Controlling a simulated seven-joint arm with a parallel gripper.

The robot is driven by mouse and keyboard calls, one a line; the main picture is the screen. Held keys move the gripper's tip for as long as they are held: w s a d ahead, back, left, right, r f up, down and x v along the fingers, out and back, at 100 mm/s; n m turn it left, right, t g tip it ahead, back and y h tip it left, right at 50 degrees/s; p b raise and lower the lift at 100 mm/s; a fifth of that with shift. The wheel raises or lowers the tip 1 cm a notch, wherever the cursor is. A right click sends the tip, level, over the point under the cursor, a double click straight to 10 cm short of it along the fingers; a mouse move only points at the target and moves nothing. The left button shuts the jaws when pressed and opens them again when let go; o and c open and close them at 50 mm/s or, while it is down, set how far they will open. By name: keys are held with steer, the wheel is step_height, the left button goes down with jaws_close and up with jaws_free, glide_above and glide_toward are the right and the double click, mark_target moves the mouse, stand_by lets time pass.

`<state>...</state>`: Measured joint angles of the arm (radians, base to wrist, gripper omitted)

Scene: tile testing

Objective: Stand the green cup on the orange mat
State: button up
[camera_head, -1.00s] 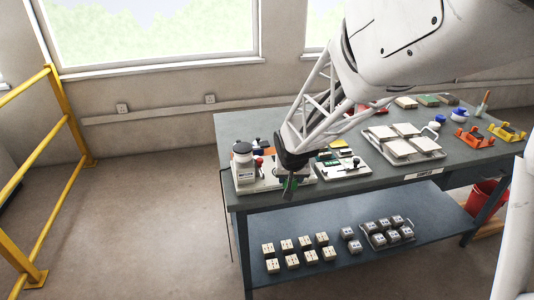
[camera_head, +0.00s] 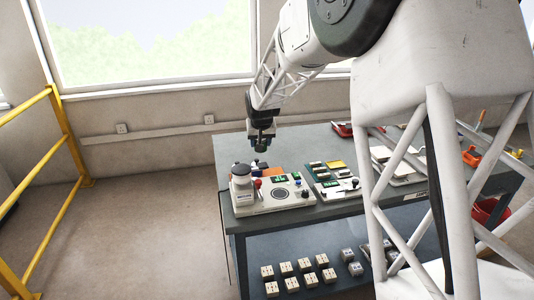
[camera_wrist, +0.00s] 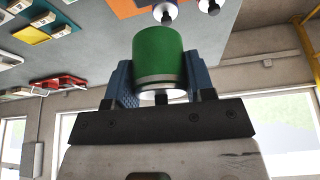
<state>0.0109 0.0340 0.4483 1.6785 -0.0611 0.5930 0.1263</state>
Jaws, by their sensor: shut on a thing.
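The green cup (camera_head: 261,147) is held in my gripper (camera_head: 262,135) above the back left part of the table, clear of the surface. In the wrist view the cup (camera_wrist: 160,55) is a green cylinder with a pale band and metallic end, between the two blue fingers (camera_wrist: 160,88) shut on it. In the wrist view part of an orange surface (camera_wrist: 127,8) shows at the top edge.
Small blue-topped items (camera_wrist: 165,12) stand near the mat. A panel (camera_head: 333,186) lies to the right. My arm hides much of the table's right side.

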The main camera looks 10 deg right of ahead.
steer(key=w+d+f+m+g+h, duration=0.2)
steer(key=w+d+f+m+h, duration=0.1)
steer(key=w+d+f+m, duration=0.5)
steer(key=f+m, duration=0.1)
steer(key=m, duration=0.1)
steer(key=shift+f+m+h, duration=0.2)
steer(key=shift+m+h, duration=0.1)
steer(key=shift+m, duration=0.1)
steer(key=shift+f, duration=0.1)
stand_by(0.4)
steer(key=shift+f, duration=3.1)
steer(key=shift+f, duration=0.3)
steer(key=o, duration=1.5)
steer(key=shift+s, duration=0.1)
steer(key=shift+r, duration=0.1)
steer(key=shift+r, duration=2.9)
